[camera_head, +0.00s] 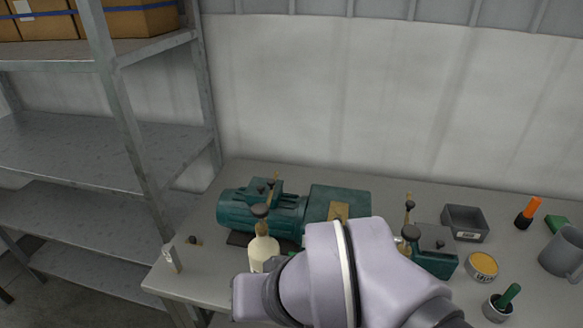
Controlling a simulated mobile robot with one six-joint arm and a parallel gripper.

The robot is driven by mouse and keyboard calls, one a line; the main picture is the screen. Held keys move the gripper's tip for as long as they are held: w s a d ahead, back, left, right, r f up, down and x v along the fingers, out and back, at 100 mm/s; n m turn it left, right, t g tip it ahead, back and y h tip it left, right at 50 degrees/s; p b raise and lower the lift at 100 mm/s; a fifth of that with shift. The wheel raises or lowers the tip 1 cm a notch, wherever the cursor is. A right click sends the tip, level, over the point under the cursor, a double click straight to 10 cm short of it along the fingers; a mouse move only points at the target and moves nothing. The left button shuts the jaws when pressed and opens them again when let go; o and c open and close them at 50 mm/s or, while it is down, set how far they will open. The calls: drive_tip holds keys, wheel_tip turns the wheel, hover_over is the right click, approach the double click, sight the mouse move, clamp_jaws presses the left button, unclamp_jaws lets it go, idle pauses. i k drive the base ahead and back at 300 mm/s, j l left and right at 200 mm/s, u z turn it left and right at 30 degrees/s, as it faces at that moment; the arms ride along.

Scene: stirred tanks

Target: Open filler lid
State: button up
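A teal motor and gear unit (262,212) lies on the grey bench, with a brass-coloured plate (338,211) on its box-shaped right end. A cream bottle-shaped vessel (263,250) with a brass neck and dark cap stands in front of it. A smaller teal unit (436,262) with dark round knobs and an upright brass fitting stands to the right, partly behind my arm. I cannot tell which of these caps is the filler lid, or whether it is open. My pale lilac arm fills the lower middle and hides part of the bench. My gripper's fingers do not show.
On the bench at right are a grey open bin (465,224), a yellow-topped tin (483,265), a small pot with a green handle (499,305), an orange-and-black item (529,212) and a grey mug (563,252). A metal shelf rack (130,125) stands left, against the wall.

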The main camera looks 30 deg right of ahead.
sight(338, 211)
drive_tip(key=l+z, duration=0.1)
drive_tip(key=z, duration=0.8)
drive_tip(key=k+l, duration=0.05)
